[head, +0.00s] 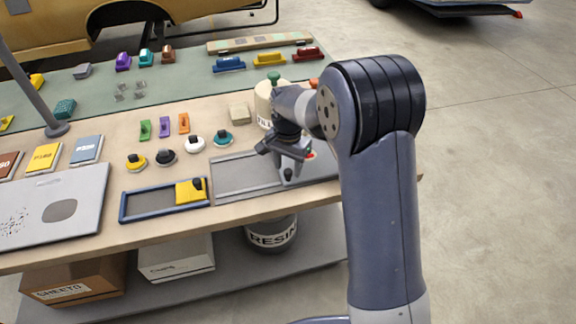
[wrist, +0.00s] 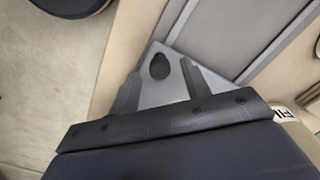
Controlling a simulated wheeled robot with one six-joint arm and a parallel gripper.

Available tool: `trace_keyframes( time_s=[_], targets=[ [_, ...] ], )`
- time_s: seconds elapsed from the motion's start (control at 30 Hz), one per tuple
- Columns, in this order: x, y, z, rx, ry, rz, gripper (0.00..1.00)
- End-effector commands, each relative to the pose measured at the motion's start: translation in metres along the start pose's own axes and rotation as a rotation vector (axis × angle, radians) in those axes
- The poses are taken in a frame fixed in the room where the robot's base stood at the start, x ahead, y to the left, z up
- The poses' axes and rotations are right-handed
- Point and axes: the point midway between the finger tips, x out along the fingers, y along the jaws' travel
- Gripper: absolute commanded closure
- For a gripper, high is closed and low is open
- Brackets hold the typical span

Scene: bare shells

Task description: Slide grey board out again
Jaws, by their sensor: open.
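The grey board (head: 298,177) is at the right end of the grey frame (head: 213,178), with a black knob (head: 288,174) on it. In the wrist view the board (wrist: 174,90) and its oval black knob (wrist: 160,66) show between my two fingers, with the grey frame (wrist: 236,76) beyond. My gripper (head: 282,159) is open and points down at the board. The knob appears between the fingertips, with a gap on both sides. My gripper hides part of the board, and I cannot tell the fingertips' exact height.
A blue frame (head: 123,208) with a yellow board (head: 186,192) lies to the left. Round knobbed pieces (head: 166,158) stand behind it. A cream tin (head: 263,102) stands close behind my gripper. The table's front edge is near, with open floor on the right.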

Motion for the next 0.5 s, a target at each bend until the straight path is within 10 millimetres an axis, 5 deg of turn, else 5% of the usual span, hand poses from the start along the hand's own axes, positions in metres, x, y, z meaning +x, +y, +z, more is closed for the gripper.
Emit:
trace_keyframes(
  time_s=[0.4, 0.5],
  targets=[
    [0.0118, 0.0001, 0.0, 0.0, 0.001, -0.001, 0.55],
    [0.0116, 0.0001, 0.0001, 0.0, 0.001, -0.001, 0.61]
  ],
)
